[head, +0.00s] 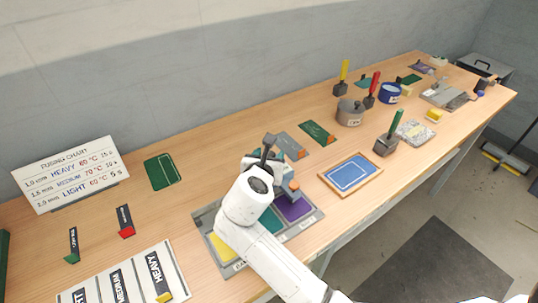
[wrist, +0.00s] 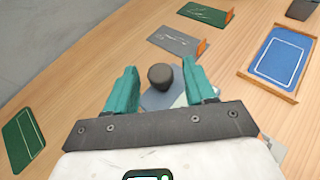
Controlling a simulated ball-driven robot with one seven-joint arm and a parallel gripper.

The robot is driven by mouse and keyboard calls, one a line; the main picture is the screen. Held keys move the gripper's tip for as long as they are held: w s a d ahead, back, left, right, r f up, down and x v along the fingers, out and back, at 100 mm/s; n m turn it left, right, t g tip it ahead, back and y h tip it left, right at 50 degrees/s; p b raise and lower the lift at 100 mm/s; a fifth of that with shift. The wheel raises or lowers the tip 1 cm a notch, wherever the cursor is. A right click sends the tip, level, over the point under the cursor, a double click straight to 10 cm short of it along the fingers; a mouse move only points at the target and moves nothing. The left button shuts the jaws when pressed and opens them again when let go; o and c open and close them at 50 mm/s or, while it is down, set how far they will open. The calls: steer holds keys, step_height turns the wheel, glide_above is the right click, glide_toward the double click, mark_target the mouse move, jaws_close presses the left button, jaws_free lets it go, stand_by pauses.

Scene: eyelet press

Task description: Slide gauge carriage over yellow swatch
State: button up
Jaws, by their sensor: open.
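In the head view a grey swatch tray (head: 311,219) lies near the front edge of the table, partly hidden by my arm. Its yellow swatch (head: 222,246) shows at the left end, a teal swatch (head: 271,220) in the middle and a purple swatch (head: 294,208) at the right. In the wrist view a dark round knob (wrist: 161,76) stands on a blue-grey piece (wrist: 157,99), apparently the gauge carriage. My gripper (wrist: 158,68) is open, its teal fingers on either side of the knob. I see gaps at both sides. My arm hides much of the carriage in the head view.
A blue board in a wooden frame (head: 351,174) lies right of the tray. Grey (head: 291,146) and green (head: 317,133) cards lie behind it. A chart sign (head: 69,172) stands at left. Handled tools, a grey pot (head: 350,114) and a blue pot (head: 389,93) stand farther right.

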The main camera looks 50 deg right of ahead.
steer(key=shift+w+d+f, duration=0.1)
steer(key=shift+d, duration=0.05)
jaws_close()
stand_by(0.5)
